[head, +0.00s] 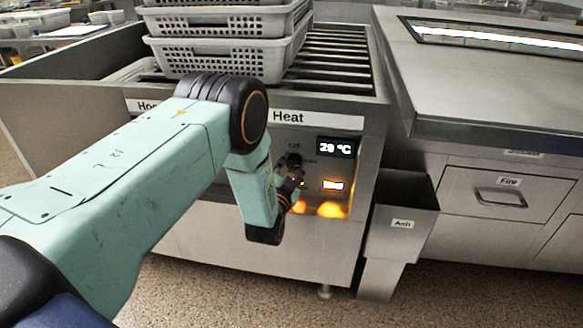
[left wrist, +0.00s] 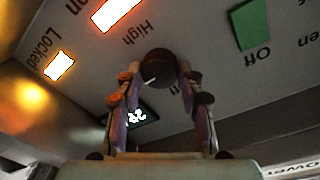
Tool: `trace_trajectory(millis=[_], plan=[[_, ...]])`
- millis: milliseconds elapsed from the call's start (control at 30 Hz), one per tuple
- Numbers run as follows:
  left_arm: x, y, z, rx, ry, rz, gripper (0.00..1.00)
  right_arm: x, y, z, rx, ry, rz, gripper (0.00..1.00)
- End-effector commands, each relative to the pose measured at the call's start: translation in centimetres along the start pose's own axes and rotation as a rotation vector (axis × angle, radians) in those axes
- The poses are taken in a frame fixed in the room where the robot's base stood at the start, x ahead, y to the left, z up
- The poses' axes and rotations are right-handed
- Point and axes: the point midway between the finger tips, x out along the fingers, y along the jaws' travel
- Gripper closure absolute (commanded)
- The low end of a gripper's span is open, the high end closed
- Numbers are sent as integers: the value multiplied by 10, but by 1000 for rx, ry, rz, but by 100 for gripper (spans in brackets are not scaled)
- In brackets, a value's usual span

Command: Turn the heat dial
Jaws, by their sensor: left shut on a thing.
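The heat dial (left wrist: 159,66) is a dark round knob on the grey panel of the machine, with a small white mark at its edge. In the left wrist view it sits between the two fingers of my left gripper (left wrist: 160,78), which is shut on it, one finger on each side. In the head view the gripper (head: 291,176) is at the panel below the "Heat" label (head: 288,117), and the arm hides part of the panel. The display (head: 335,148) reads about 29 °C. My right gripper is not in view.
Stacked perforated baskets (head: 226,53) stand on the rollers above the panel. An "Ash" bin (head: 403,222) hangs to the right, beside a "Fire" drawer (head: 508,198). Lit orange lamps (head: 331,209) glow beside the gripper. In the wrist view a green indicator (left wrist: 249,25) is by "Off".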

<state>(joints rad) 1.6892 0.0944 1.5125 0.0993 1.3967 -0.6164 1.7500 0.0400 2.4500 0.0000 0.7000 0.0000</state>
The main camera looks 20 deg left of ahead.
Motion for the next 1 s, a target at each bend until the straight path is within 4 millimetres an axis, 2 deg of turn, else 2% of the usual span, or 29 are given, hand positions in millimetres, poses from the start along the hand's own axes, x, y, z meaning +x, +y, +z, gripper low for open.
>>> trace_trajectory(millis=[233, 433, 1000], plan=[[0, 0, 0, -23, 1, -1, 94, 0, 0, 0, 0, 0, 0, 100], [0, 0, 0, -115, 6, -4, 94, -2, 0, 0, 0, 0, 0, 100], [-1, 0, 2, -630, 36, -24, 94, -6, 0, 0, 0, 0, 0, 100]])
